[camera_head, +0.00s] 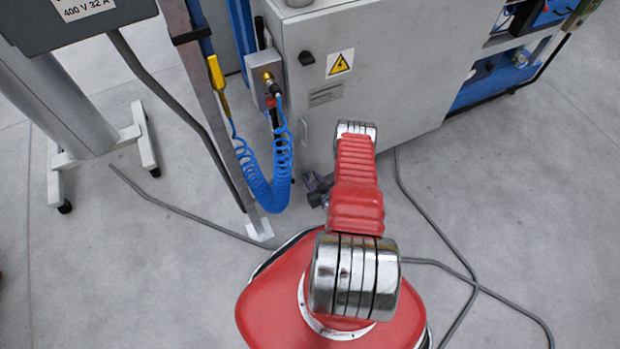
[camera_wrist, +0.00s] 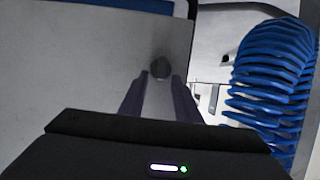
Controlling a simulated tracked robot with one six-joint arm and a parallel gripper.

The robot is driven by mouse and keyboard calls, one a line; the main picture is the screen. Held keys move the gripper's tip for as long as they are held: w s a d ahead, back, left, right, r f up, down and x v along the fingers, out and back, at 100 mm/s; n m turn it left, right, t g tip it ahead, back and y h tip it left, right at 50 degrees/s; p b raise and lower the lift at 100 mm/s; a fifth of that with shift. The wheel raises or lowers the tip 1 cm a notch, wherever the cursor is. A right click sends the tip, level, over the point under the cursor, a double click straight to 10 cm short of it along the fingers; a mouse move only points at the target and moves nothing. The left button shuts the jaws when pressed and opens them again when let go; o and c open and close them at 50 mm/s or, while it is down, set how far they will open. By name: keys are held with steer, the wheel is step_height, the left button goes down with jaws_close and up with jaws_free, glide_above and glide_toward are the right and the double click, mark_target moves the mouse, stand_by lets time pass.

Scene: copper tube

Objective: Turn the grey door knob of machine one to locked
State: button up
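The dark grey door knob (camera_head: 306,57) sits on the upper left of the light grey cabinet door (camera_head: 390,70) in the head view. In the wrist view the dark round knob (camera_wrist: 160,67) shows straight ahead, in line with the gap between my fingertips. My gripper (camera_head: 318,188) is low in front of the cabinet in the head view, partly hidden by my red arm. In the wrist view my gripper (camera_wrist: 160,78) is open, with a clear gap between the fingers. The knob looks beyond the tips; I cannot tell how far. No contact is visible.
A blue coiled hose (camera_head: 268,180) hangs left of the cabinet and is close on the right in the wrist view (camera_wrist: 272,85). A metal post (camera_head: 215,110) with a yellow-handled tool (camera_head: 217,74) stands beside it. Grey cables (camera_head: 430,215) cross the floor.

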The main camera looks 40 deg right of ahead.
steer(key=shift+w+d+f, duration=0.1)
steer(key=shift+w+f, duration=0.1)
steer(key=shift+w, duration=0.25)
steer(key=shift+c, duration=0.6)
jaws_close()
steer(key=shift+r, duration=0.1)
steer(key=shift+w, duration=0.1)
